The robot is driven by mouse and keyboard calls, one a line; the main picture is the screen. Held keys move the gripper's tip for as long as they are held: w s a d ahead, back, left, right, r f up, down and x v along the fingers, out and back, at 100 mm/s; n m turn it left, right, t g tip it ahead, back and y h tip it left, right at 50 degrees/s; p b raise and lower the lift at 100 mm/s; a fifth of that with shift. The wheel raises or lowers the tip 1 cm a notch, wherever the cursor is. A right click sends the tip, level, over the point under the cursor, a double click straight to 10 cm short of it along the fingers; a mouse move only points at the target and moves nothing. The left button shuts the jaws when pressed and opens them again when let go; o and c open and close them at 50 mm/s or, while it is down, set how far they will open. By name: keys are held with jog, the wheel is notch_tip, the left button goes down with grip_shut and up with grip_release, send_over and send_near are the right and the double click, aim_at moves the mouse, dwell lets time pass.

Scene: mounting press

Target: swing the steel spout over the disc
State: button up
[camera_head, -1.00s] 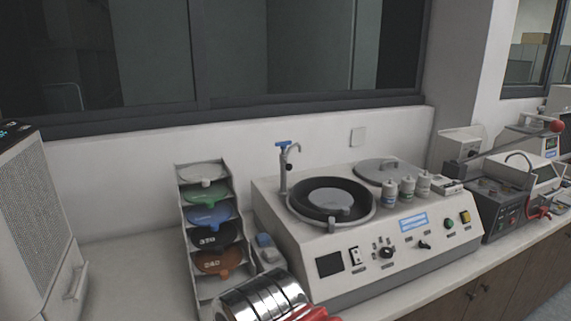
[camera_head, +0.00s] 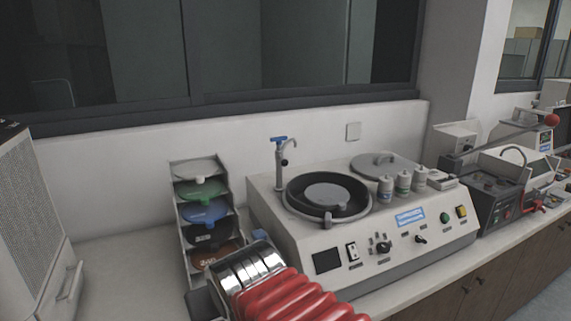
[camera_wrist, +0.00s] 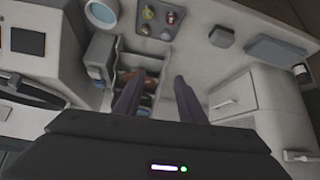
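The steel spout (camera_head: 279,160) with a blue lever on top stands upright at the back left of the grinder's bowl. Its short curved outlet points to the right, at the bowl's rear left edge. The disc (camera_head: 328,193) is a grey round plate inside the dark bowl, with a small grey piece at its front rim. My gripper (camera_wrist: 157,82) shows in the wrist view with two dark fingers apart and nothing between them. It is over the rack area, left of the grinder and away from the spout. In the head view the fingers are hidden or unclear behind my arm.
A rack (camera_head: 204,205) of coloured discs stands left of the grinder (camera_head: 385,235). Several white bottles (camera_head: 403,183) and a round grey lid (camera_head: 384,165) are on the grinder's right. A white cabinet (camera_head: 38,215) stands at far left. The wall and window are close behind.

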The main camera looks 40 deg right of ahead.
jog(key=w+d+r+m+t+h, duration=0.2)
jog(key=w+d+r, duration=0.1)
jog(key=w+d, duration=0.4)
jog(key=w+d+r+m+t+h, duration=0.2)
jog(key=w+d, duration=0.3)
jog(key=d, duration=0.5)
jog(key=m+t+h, duration=0.2)
jog(key=t+h, duration=0.1)
jog(key=t, duration=0.1)
send_near(286, 164)
jog(key=v, duration=0.3)
jog(key=shift+w+d+f, duration=0.15)
jog(key=shift+f, duration=0.05)
jog(key=shift+w, duration=0.1)
jog(key=x, duration=1.3)
jog(key=shift+w+d+r, duration=0.1)
jog(key=shift+w+r, duration=0.05)
jog(key=shift+w, duration=0.2)
jog(key=shift+c, duration=0.6)
grip_shut()
jog(key=shift+s+d, duration=0.1)
